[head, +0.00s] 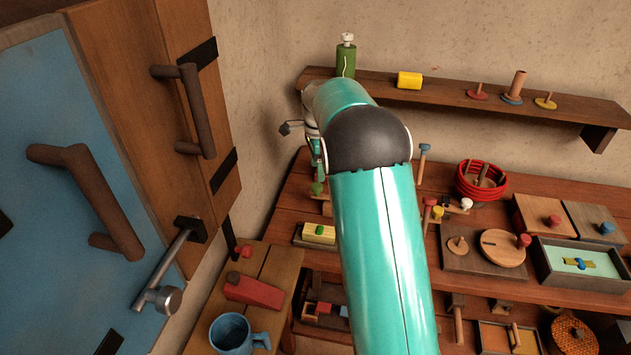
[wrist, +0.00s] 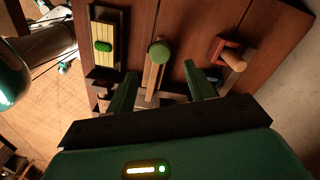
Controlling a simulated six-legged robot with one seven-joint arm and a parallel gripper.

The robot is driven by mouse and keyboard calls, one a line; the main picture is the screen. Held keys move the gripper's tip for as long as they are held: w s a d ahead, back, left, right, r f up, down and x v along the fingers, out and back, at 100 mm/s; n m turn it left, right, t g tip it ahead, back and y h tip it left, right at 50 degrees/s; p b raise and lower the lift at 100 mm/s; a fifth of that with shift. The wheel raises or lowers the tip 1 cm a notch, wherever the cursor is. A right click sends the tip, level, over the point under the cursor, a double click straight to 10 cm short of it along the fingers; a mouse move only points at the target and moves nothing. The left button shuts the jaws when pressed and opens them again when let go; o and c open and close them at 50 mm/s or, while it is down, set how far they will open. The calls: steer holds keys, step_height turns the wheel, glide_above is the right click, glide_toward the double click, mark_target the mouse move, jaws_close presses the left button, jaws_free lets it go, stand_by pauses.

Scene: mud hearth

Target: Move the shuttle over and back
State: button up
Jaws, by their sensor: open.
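Which part is the shuttle I cannot tell for sure. A green round knob (wrist: 160,52) on a wooden post stands on a light wooden rail in the wrist view. It also shows in the head view (head: 317,188), left of my arm. A yellow block (wrist: 104,30) with a green knob sits in a dark tray to its left; in the head view the block (head: 319,233) lies in front of the round knob. My gripper (wrist: 159,69) is open, its fingers apart on either side of the post in the picture. Contact cannot be told. My arm hides much of the gripper in the head view.
A red bracket with a wooden peg (wrist: 232,58) is right of the post. A wall shelf (head: 440,97) runs behind. A blue door with handles (head: 85,200) is at left. A blue mug (head: 232,333) and red block (head: 253,291) stand on a side bench.

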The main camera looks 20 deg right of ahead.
mark_target(317, 185)
step_height(317, 185, down, 6)
steer(key=shift+a+f, duration=0.1)
